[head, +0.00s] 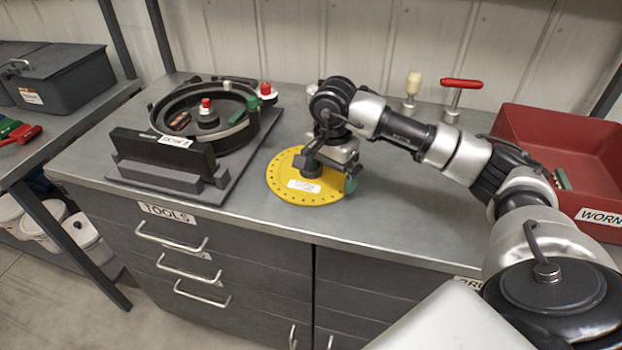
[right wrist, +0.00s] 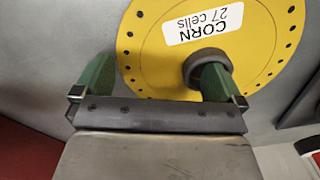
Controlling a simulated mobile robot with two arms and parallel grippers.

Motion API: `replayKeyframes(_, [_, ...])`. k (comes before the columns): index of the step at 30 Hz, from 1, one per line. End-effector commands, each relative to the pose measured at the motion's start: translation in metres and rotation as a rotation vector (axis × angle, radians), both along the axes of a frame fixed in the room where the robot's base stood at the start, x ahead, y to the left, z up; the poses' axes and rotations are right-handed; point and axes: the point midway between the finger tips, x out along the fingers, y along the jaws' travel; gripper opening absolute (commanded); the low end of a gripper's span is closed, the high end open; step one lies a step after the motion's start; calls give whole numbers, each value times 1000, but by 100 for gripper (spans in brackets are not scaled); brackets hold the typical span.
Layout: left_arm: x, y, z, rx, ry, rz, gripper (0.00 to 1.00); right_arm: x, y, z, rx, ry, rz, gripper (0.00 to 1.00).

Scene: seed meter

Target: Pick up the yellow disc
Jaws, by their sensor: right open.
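The yellow disc (head: 283,183) lies flat on the grey workbench, with a ring of small holes and a white label. In the right wrist view the disc (right wrist: 160,72) reads "CORN 27 cells" and has a dark raised hub (right wrist: 206,76). My right gripper (head: 332,172) is over the disc's right side, with its green fingers apart. In the right wrist view the right gripper (right wrist: 156,72) has one finger at the hub and the other near the disc's rim. Whether the fingers touch the disc I cannot tell. My left gripper is not in view.
Left of the disc, a dark round meter housing (head: 238,134) and a black upright rack (head: 160,156) stand on a base plate. A red bin (head: 560,150) is at the right. A red-handled tool (head: 460,86) and a wooden-handled tool (head: 412,86) stand at the back. Bare bench lies in front.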

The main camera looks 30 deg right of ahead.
Motion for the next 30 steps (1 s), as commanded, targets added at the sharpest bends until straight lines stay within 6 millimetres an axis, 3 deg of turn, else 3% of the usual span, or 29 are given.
replayKeyframes(1, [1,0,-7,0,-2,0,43,0,0,-9,0,0,0,100])
replayKeyframes(8, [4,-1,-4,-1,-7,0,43,0,0,-8,0,-1,0,100])
replayKeyframes(15, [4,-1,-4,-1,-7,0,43,0,0,-8,0,-1,1,65])
replayKeyframes(16, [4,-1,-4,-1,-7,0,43,0,0,-7,1,-2,0,63])
replayKeyframes(25, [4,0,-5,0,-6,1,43,0,0,-4,1,-2,0,63])
replayKeyframes(30, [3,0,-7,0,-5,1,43,1,0,12,0,-5,1,63])
